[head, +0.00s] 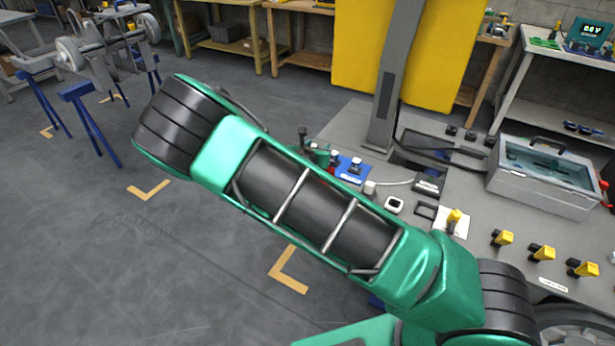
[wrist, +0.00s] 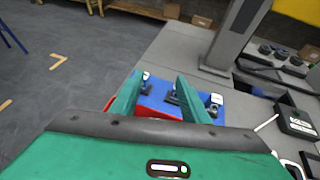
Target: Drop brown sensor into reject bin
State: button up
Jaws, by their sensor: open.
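My gripper (wrist: 160,78) is open, its two green fingers apart over the edge of the grey bench. No object shows clearly held between them. A red surface (wrist: 166,112), perhaps a bin, lies low between the fingers and is mostly hidden; a sliver of red also shows in the head view. A blue panel (wrist: 206,106) with dark, white-topped parts lies just beyond and right of the fingers. It also shows in the head view (head: 349,170) beside my arm. I cannot make out a brown sensor in either view.
The grey bench (head: 460,190) carries a grey case (head: 545,180), a grey post (head: 388,95), yellow-handled parts (head: 541,253) and a small dark box (wrist: 296,122). Blue trestles (head: 80,92) stand at the far left. Open floor (head: 75,235) lies left of the bench.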

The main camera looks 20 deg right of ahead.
jog(key=v, duration=1)
jog(key=shift+s+a, duration=0.2)
jog(key=shift+s, duration=0.1)
jog(key=shift+r, duration=0.1)
jog(key=s+d+r+m+g, duration=0.1)
jog(key=s+d+m+g, duration=0.3)
jog(key=s+d+m, duration=0.45)
jog(key=s+d+r+m+g, duration=0.1)
jog(key=s+d+m+g, duration=0.45)
jog(key=d+m, duration=0.45)
jog(key=s+r+m+y, duration=0.2)
jog(key=s+r+m, duration=0.2)
jog(key=s, duration=0.5)
jog(key=s+d+r+m+g+y, duration=0.1)
jog(key=s+r+m+y, duration=0.1)
jog(key=s+r+m, duration=0.2)
jog(key=s+r+m+g+y, duration=0.1)
jog(key=s+r+m+y, duration=0.2)
jog(key=s+m, duration=0.6)
jog(key=s+r, duration=0.1)
jog(key=s, duration=0.3)
jog(key=shift+s+d+r+m, duration=0.35)
jog(key=shift+d+r, duration=0.05)
